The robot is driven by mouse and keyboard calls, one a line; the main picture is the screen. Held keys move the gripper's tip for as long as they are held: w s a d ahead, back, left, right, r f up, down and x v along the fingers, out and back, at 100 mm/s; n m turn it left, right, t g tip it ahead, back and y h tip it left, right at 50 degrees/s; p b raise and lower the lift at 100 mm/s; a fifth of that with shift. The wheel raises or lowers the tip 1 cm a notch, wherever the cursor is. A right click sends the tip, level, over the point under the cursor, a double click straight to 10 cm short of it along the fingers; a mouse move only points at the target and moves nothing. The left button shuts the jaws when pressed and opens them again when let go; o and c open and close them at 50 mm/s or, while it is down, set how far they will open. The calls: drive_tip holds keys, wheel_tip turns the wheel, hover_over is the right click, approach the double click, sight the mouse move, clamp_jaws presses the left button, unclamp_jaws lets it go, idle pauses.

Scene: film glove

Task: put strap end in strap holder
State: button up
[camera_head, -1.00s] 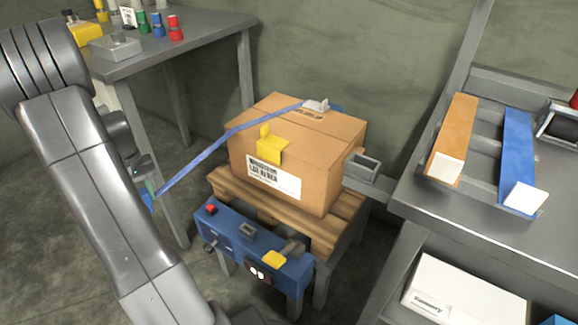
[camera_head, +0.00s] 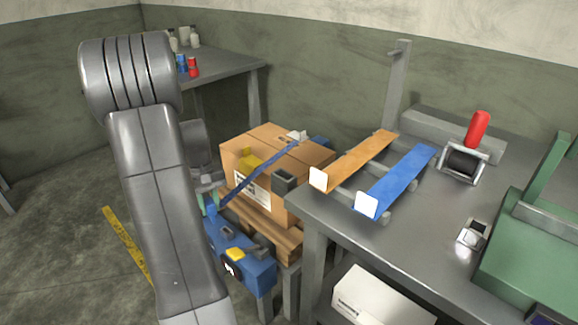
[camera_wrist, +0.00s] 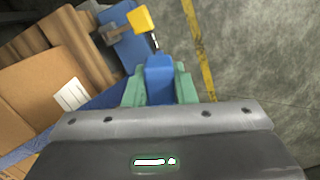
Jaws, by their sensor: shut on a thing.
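A blue strap (camera_head: 262,172) runs from a light buckle (camera_head: 297,136) on top of a cardboard box (camera_head: 300,158) down to my gripper. My gripper (camera_head: 209,202), with green fingers, is left of the box, partly hidden by my arm. In the wrist view, my gripper (camera_wrist: 160,88) is shut on the blue strap end (camera_wrist: 159,72), which sticks out between the fingers. A grey open-topped square cup (camera_head: 285,180) is at the box's right front corner. I cannot tell which is the strap holder.
The box sits on a wooden pallet (camera_head: 280,238). A yellow floor line (camera_head: 120,235) crosses open floor at left.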

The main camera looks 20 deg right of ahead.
drive_tip(key=s+d+r+n+p, duration=0.1)
drive_tip(key=s+d+r+p, duration=0.5)
drive_tip(key=r, duration=0.4)
drive_tip(key=s+d+r+n+p, duration=0.1)
drive_tip(key=s+d+r+p, duration=0.35)
drive_tip(key=r+p, duration=0.4)
drive_tip(key=s+d+r+n+p, duration=0.1)
drive_tip(key=s+d+r+p, duration=0.4)
drive_tip(key=r, duration=0.6)
drive_tip(key=shift+h, duration=0.3)
drive_tip(key=f, duration=0.9)
drive_tip(key=shift+w+d+f, duration=0.15)
drive_tip(key=shift+w+d, duration=0.15)
drive_tip(key=shift+d, duration=0.1)
drive_tip(key=shift+f, duration=0.2)
drive_tip(key=o, duration=1)
drive_tip(key=shift+r, duration=0.1)
wheel_tip(320, 180, up, 12)
drive_tip(key=w, duration=0.1)
drive_tip(key=shift+w+a, duration=0.2)
drive_tip(key=shift+a, duration=0.05)
